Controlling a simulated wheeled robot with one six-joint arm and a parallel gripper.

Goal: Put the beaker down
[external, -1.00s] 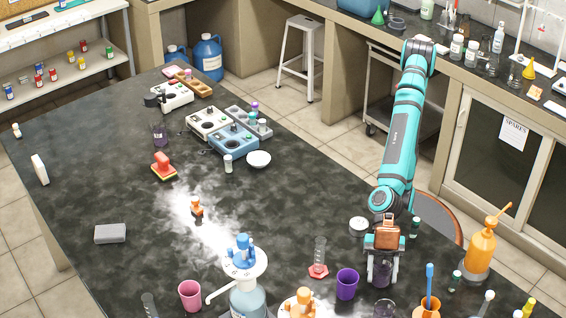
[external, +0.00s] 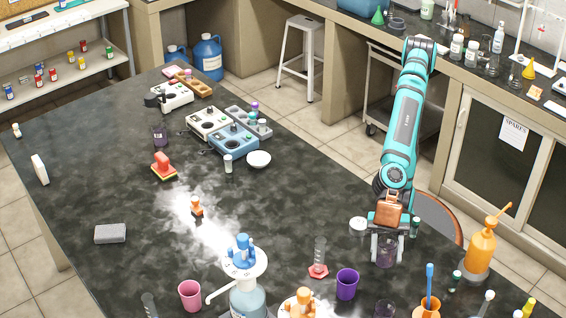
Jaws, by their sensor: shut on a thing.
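My gripper (external: 387,252) points down at the right part of the dark bench, its two pale fingers on either side of a small clear beaker (external: 387,258) with a purplish tint. It is shut on the beaker. The fingers hide the beaker's sides. I cannot tell whether its base touches the bench top (external: 100,160) or is slightly above it.
A purple cup (external: 347,284) and a cylinder on a red base (external: 318,271) stand to the left. Another glass vessel (external: 385,309) stands in front. An orange bottle (external: 481,250) is farther right.

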